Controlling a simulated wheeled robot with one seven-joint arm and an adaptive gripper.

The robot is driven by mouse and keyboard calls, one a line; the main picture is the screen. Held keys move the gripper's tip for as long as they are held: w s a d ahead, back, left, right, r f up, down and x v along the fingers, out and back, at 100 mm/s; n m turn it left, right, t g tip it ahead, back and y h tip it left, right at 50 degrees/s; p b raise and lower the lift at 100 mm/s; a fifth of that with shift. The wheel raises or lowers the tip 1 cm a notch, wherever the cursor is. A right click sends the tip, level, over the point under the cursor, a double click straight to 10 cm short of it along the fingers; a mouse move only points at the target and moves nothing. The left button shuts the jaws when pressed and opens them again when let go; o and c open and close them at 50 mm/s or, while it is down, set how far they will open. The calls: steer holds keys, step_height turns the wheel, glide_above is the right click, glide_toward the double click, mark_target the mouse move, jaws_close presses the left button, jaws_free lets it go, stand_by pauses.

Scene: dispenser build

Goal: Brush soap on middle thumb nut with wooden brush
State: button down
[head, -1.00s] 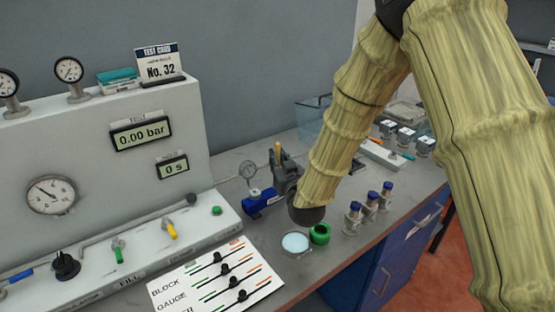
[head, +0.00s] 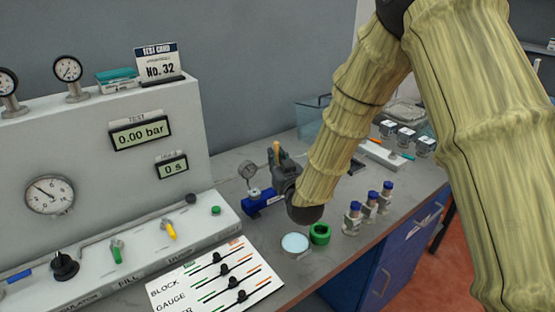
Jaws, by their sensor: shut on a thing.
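My gripper (head: 268,182) is a dark shape at the back of the bench, partly hidden behind my arm. It is shut on the wooden brush (head: 275,151), whose tan handle stands up above it. The brush's bristle end is hidden. A blue block (head: 263,203) with a small round gauge (head: 247,170) stands just left of and below my gripper. The thumb nuts are too small or hidden to tell apart, and I cannot tell whether the brush touches one. A shallow round dish with pale blue liquid, seemingly the soap (head: 295,242), lies in front of my gripper.
A green ring (head: 320,233) lies right of the dish. Several blue-capped bottles (head: 370,204) stand near the bench's right edge. A panel with black sliders (head: 225,275) lies in front. The test console (head: 95,160) fills the left. A clear bin (head: 312,117) stands behind my arm.

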steer(key=shift+s+d, duration=0.15)
steer(key=shift+s+d, duration=0.2)
steer(key=shift+s, duration=0.1)
steer(key=shift+r, duration=0.1)
steer(key=shift+w+a, duration=0.1)
steer(key=shift+w, duration=0.05)
steer(key=shift+w+a, duration=0.2)
steer(key=shift+w, duration=0.05)
steer(key=shift+w+a+b, duration=0.1)
steer(key=shift+w+b, duration=0.05)
steer(key=shift+b, duration=0.15)
steer(key=shift+s+d, duration=0.2)
steer(key=shift+s, duration=0.1)
steer(key=shift+s+d, duration=0.2)
steer(key=shift+s, duration=0.05)
steer(key=shift+w+a, duration=0.1)
steer(key=shift+w, duration=0.05)
